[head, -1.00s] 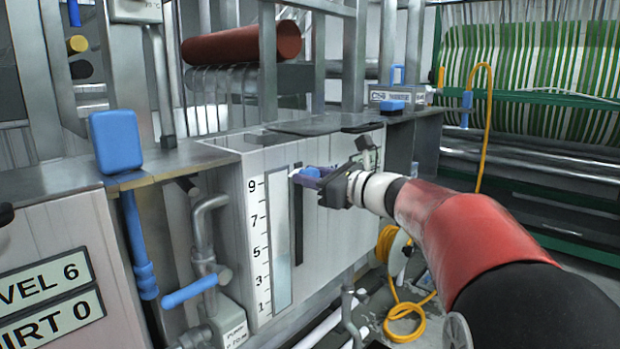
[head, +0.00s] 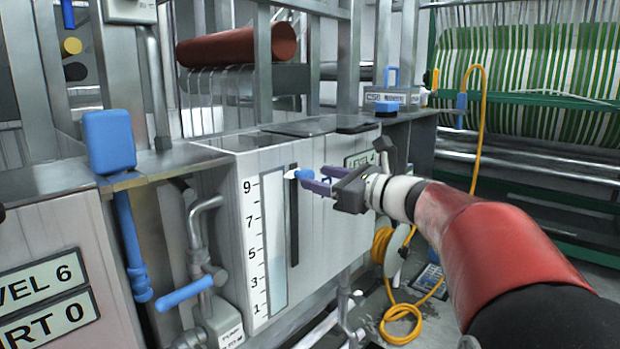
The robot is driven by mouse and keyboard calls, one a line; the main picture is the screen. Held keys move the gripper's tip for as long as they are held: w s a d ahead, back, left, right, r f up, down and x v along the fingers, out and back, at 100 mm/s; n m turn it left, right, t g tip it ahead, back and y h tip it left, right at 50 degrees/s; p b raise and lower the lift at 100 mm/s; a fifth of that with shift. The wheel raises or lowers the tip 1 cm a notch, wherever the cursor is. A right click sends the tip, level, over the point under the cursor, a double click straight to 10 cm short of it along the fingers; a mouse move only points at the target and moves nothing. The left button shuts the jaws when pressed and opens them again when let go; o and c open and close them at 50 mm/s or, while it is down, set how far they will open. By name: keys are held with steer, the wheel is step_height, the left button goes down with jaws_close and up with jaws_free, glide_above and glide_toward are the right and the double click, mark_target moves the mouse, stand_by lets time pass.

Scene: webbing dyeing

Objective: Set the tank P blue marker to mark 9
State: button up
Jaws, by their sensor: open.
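Tank P's front panel (head: 330,225) carries a scale strip (head: 253,250) numbered 1 to 9 beside a sight glass (head: 275,240). A dark vertical slot (head: 294,235) runs to the right of the glass. The blue marker (head: 303,173), with a white pointer tip, sits near the top of the slot. Its tip stands slightly above the figure 9 in the picture. My gripper (head: 314,181) is open, with purple fingers just right of the marker. The fingertips are close to the knob; I cannot tell whether they touch it.
A blue box on a pipe (head: 109,140) and a blue-handled valve (head: 184,294) stand left of the tank. A yellow hose (head: 402,312) lies coiled on the floor at right.

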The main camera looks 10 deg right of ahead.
steer(key=shift+v, duration=1.7)
